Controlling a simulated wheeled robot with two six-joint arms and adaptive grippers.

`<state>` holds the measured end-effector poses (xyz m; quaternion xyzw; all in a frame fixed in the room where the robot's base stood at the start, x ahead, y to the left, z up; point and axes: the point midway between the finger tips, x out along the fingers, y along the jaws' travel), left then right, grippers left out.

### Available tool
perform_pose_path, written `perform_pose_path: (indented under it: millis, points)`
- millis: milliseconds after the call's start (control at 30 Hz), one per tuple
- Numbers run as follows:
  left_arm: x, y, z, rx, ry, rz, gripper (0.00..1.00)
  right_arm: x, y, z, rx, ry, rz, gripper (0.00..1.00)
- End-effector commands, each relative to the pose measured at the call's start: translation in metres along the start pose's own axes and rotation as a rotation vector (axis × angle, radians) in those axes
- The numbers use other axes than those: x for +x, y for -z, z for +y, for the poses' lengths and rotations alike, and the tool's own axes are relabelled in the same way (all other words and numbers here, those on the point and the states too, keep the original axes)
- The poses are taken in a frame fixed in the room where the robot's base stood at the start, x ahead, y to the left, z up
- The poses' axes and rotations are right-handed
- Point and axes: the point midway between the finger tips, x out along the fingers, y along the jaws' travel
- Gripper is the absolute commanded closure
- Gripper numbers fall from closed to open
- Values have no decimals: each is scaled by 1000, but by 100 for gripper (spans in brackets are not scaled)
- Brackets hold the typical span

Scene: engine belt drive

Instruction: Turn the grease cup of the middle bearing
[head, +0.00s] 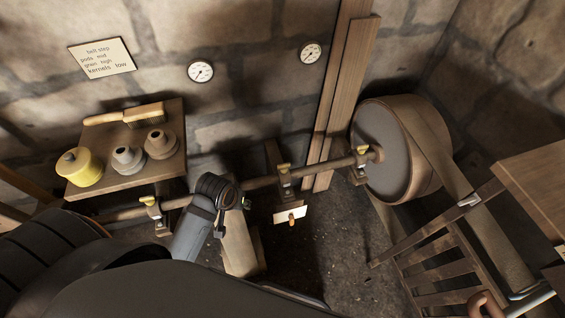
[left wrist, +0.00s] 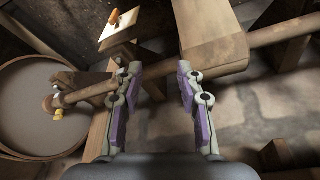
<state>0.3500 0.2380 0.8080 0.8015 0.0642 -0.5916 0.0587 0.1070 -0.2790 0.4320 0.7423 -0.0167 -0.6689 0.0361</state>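A wooden shaft (head: 257,183) runs along the wall through several bearings. The middle bearing (head: 285,184) carries a small yellow grease cup (head: 284,167) on top. My left gripper (head: 229,193) is over the shaft, left of the middle bearing and apart from its cup. In the left wrist view its two fingers (left wrist: 158,100) stand wide apart with nothing between them; the shaft (left wrist: 268,36) passes beyond them. I cannot make out the middle cup there; a finger may hide it. My right gripper is not in view.
Other yellow cups sit on the left bearing (head: 150,201) and right bearing (head: 362,149). A large drum (head: 382,147) with a belt is at right. A white card with an orange handle (head: 290,213) hangs below the middle bearing. A shelf (head: 92,147) holds a brush and pots.

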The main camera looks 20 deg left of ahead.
Motion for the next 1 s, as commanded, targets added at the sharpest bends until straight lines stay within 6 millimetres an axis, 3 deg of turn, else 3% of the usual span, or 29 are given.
perform_pose_path:
  millis: [167, 367, 600, 733, 833, 1000]
  points:
    - [2, 26, 12, -275, -42, -22, 62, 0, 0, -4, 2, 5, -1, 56]
    - [20, 62, 25, -655, -86, -75, 62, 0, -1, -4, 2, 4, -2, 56]
    - [46, 135, 48, -1357, -124, -226, 62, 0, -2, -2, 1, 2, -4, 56]
    - [49, 174, 58, -1733, -114, -333, 62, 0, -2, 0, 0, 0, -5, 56]
    - [49, 191, 64, -1911, -98, -391, 62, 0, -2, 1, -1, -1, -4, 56]
    - [48, 200, 67, -2017, -84, -427, 62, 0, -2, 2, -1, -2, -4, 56]
